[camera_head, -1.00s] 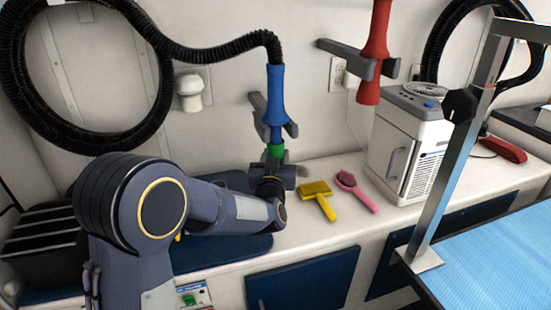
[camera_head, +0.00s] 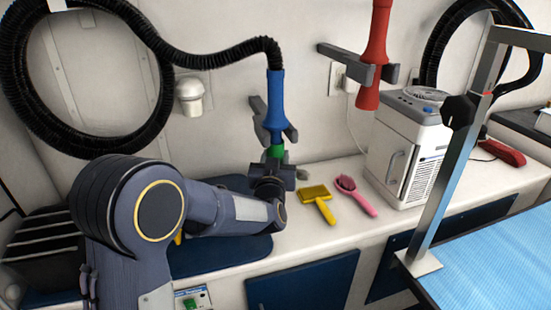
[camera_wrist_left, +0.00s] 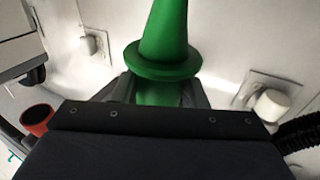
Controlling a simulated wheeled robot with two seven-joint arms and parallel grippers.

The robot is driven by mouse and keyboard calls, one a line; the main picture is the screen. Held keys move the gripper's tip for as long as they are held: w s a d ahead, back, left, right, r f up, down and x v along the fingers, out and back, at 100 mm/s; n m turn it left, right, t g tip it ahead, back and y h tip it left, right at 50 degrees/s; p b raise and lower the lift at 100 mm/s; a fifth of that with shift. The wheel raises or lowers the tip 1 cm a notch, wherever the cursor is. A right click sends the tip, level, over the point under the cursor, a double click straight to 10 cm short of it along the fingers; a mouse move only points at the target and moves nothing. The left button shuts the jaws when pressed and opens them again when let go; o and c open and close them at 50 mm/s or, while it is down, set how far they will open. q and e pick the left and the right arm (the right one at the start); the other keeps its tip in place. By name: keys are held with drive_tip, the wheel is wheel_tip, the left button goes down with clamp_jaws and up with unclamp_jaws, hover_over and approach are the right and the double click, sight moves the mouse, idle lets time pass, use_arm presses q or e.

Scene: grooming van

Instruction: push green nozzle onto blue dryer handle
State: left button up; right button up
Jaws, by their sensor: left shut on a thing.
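The blue dryer handle (camera_head: 275,105) hangs upright at the end of a black hose and is held in a grey wall bracket (camera_head: 259,121). The green nozzle (camera_head: 277,152) is directly below the handle's lower end in the head view. Whether they touch or a small gap remains, I cannot tell. My left gripper (camera_head: 274,163) is shut on the nozzle from below. In the left wrist view the nozzle (camera_wrist_left: 165,42) stands upright as a tapered cone with a wide collar, and the blue handle does not show there. My right gripper is not in view.
A red dryer (camera_head: 372,70) hangs in another bracket to the right. A yellow brush (camera_head: 317,201) and a pink brush (camera_head: 354,193) lie on the white counter. A white box appliance (camera_head: 405,150) and a metal post (camera_head: 455,150) stand further right.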

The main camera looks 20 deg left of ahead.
use_arm(q)
drive_tip(key=shift+r+p, duration=0.35)
drive_tip(key=shift+r, duration=0.2)
drive_tip(key=o, duration=1.2)
drive_tip(key=shift+o, duration=0.2)
drive_tip(key=s+f+g+h, duration=0.2)
drive_tip(key=s+f+g, duration=0.15)
drive_tip(key=s, duration=0.95)
drive_tip(key=s+f+g+h, duration=0.3)
drive_tip(key=s+g, duration=0.2)
drive_tip(key=s, duration=0.8)
drive_tip(key=s+f+g+h, duration=0.2)
drive_tip(key=s+f+g, duration=0.15)
drive_tip(key=s, duration=0.95)
wheel_tip(320, 180, up, 12)
drive_tip(key=p, duration=1.2)
drive_tip(key=shift+s+a+r+m+g, duration=0.2)
drive_tip(key=shift+s+a+m+g, duration=0.1)
drive_tip(key=shift+s+a+g, duration=0.1)
